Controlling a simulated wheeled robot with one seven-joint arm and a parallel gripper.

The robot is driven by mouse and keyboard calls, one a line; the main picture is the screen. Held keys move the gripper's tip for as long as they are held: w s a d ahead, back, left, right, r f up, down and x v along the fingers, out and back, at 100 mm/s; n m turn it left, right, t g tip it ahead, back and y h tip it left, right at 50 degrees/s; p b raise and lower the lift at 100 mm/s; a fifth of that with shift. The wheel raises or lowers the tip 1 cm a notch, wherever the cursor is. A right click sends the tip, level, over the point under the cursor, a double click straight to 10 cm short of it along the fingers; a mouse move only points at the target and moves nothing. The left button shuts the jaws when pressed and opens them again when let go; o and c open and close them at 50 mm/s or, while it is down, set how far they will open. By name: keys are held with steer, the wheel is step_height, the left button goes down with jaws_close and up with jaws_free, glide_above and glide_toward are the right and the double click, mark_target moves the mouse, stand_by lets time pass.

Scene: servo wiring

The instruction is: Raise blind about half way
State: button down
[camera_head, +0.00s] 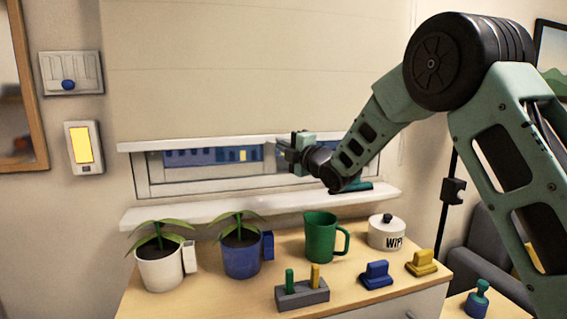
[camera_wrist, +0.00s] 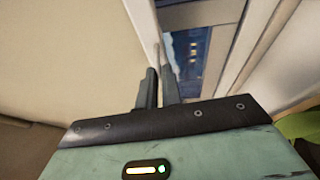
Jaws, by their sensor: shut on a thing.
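The cream blind (camera_head: 240,70) hangs down over most of the window, with a pale bottom bar (camera_head: 200,143) along its lower edge. A strip of window glass (camera_head: 205,157) shows between the bar and the sill. My gripper (camera_head: 290,150) is at the bar, right of its middle, and shut on it. In the wrist view the blind (camera_wrist: 60,50) fills the left side, and my gripper's two dark fingers (camera_wrist: 159,80) close on the thin edge of the bar. The exact contact is small and partly hidden by the fingers.
The white window sill (camera_head: 250,207) lies just below my gripper. Potted plants (camera_head: 160,268), a green mug (camera_head: 320,238) and a white lidded jar (camera_head: 387,234) stand on the cabinet beneath. A lit switch (camera_head: 84,147) and a blue-knobbed panel (camera_head: 71,74) are on the left wall.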

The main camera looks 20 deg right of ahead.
step_height(320, 180, up, 35)
steer(key=p, duration=1.3)
steer(key=shift+f, duration=0.1)
steer(key=c, duration=1.6)
jaws_free()
steer(key=shift+o, duration=0.2)
steer(key=shift+s, duration=0.1)
steer(key=b+v, duration=0.5)
steer(key=v, duration=1.2)
steer(key=shift+b, duration=0.3)
steer(key=shift+s+f, duration=0.1)
steer(key=shift+s, duration=0.05)
